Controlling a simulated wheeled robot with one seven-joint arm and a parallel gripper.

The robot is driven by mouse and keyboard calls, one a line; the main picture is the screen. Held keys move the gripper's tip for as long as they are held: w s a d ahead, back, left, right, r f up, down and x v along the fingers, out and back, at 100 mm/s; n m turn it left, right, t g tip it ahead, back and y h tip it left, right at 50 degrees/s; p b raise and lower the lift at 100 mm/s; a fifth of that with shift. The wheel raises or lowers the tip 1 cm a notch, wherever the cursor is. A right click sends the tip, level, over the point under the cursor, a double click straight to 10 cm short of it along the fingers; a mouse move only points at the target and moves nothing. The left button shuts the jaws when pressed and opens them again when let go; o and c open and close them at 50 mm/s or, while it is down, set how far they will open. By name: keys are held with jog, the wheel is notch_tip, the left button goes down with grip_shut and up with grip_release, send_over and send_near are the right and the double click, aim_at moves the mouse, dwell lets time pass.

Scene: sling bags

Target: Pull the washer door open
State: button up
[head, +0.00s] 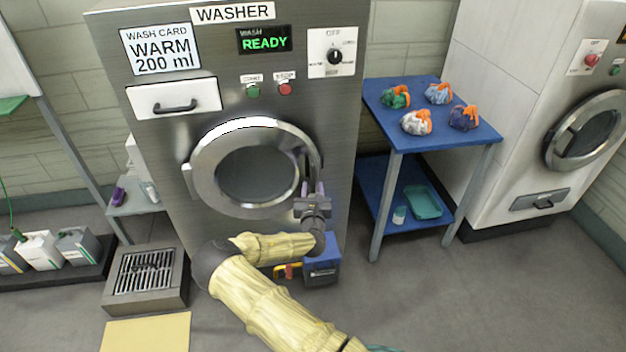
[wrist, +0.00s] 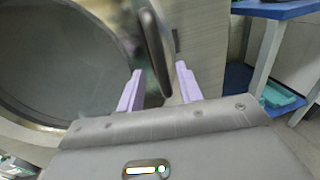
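The washer door (head: 203,168) is a round metal ring with dark glass on the front of the steel washer (head: 160,60). It looks shut or nearly so. Its handle is a dark upright bar at the ring's right side, partly hidden by my gripper in the head view. In the wrist view the handle (wrist: 153,45) stands between the two lavender fingers of my gripper (wrist: 160,72), with visible gaps to each side. My gripper is open; it also shows at the door's right edge in the head view (head: 313,188). The door's glass (wrist: 60,60) fills the left of the wrist view.
A blue table (head: 380,100) with several tied bags stands right of the washer. A second white machine (head: 500,80) is farther right. A floor drain box (head: 145,290) and a yellow mat (head: 146,333) lie at left front. A blue box (head: 322,270) sits below my gripper.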

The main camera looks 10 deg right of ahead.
aim_at(313, 182)
jog(key=shift+w+d, duration=0.25)
jog(key=shift+w, duration=0.95)
jog(key=shift+w+d, duration=0.2)
jog(key=shift+w, duration=0.95)
grip_shut()
